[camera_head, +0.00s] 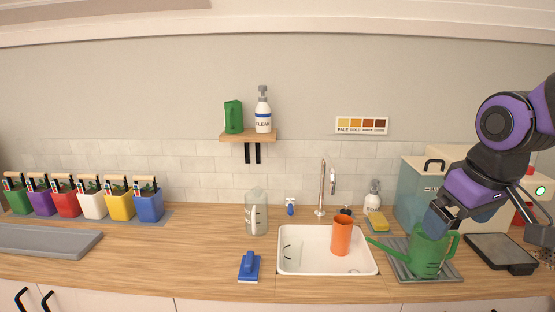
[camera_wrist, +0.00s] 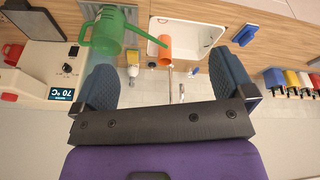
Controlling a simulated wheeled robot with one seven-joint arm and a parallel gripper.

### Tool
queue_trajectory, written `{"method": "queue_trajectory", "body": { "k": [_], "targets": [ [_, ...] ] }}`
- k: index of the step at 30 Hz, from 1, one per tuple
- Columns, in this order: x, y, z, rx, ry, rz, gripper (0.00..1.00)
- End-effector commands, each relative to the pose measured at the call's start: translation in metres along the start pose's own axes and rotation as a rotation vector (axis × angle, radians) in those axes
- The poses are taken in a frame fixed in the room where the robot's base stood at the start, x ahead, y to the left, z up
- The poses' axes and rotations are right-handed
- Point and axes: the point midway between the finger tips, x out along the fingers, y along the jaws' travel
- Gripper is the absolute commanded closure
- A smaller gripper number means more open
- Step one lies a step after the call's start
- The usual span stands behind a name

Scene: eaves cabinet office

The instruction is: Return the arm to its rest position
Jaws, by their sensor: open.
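My arm reaches in from the right in the head view, its purple and black links bent downward. My gripper (camera_head: 438,220) is just above the green watering can (camera_head: 426,256), overlapping its top in the picture. In the wrist view, which looks upside down, my gripper (camera_wrist: 163,62) has its two blue fingers wide apart with nothing between them. The watering can shows there too (camera_wrist: 107,32), beyond the left finger; I cannot tell whether they touch. In the head view the can stands upright on a grey ridged mat (camera_head: 399,269).
A white sink (camera_head: 291,264) with an orange cup (camera_head: 341,236) and a tall faucet (camera_head: 322,190) is left of the can. A teal container (camera_head: 416,190), a white machine (camera_head: 445,158) and a dark tray (camera_head: 500,252) crowd the right.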

Motion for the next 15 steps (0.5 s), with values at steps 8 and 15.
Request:
{"method": "queue_trajectory", "body": {
  "k": [8, 15],
  "targets": [
    [-0.055, -0.005, 0.048, 0.189, 0.113, 0.017, 0.00],
    [-0.075, -0.015, 0.072, 0.278, 0.163, 0.038, 0.00]
  ]
}}
